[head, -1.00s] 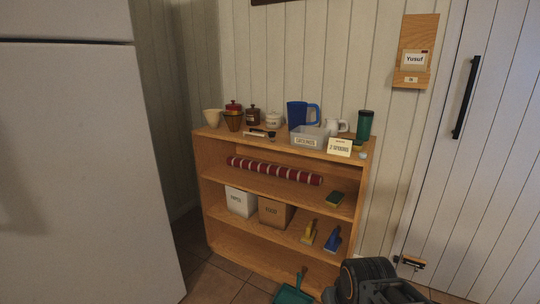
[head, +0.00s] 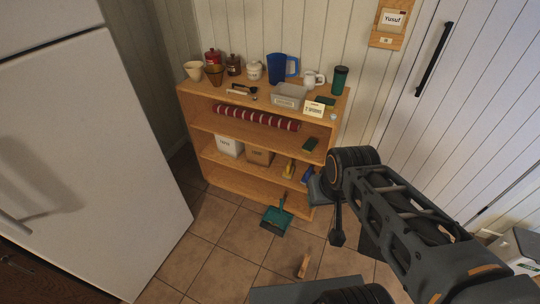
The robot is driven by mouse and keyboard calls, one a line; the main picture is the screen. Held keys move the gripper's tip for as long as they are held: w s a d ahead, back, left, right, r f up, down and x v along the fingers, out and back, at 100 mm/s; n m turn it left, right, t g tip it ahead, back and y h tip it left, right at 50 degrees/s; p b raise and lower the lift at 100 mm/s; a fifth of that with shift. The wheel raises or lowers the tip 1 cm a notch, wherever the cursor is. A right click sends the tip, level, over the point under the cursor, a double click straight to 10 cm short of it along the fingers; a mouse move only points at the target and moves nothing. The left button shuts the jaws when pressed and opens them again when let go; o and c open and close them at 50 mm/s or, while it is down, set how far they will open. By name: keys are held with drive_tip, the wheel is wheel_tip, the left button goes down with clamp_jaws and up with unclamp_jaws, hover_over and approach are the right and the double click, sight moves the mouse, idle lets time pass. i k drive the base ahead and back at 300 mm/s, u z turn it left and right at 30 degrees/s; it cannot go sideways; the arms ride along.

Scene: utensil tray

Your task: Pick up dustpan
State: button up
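The teal dustpan (head: 277,220) is on the tiled floor in front of the wooden shelf, at the lower middle of the head view. Its pan lies toward me and its handle points up toward the shelf's front. My arm comes in from the lower right and bends at a dark joint. My gripper (head: 337,238) seems to be the dark end hanging below that joint, to the right of the dustpan and apart from it. Its fingers are too dark and small to tell open from shut. I see nothing held in it.
The wooden shelf (head: 215,172) stands against the wall, with cups and jars on top and boxes and brushes on lower boards. A white fridge (head: 90,140) fills the left. A small wooden piece (head: 304,265) lies on the floor. The tiles left of the dustpan are clear.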

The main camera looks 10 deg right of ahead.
sight(278, 216)
drive_tip(key=u, duration=0.55)
drive_tip(key=k, duration=0.7)
drive_tip(key=u, duration=0.7)
drive_tip(key=k, duration=0.45)
drive_tip(key=u, duration=0.7)
drive_tip(key=i, duration=1.85)
drive_tip(key=z, duration=0.85)
drive_tip(key=i, duration=1)
drive_tip(key=z, duration=1.65)
drive_tip(key=i, duration=0.75)
drive_tip(key=z, duration=0.7)
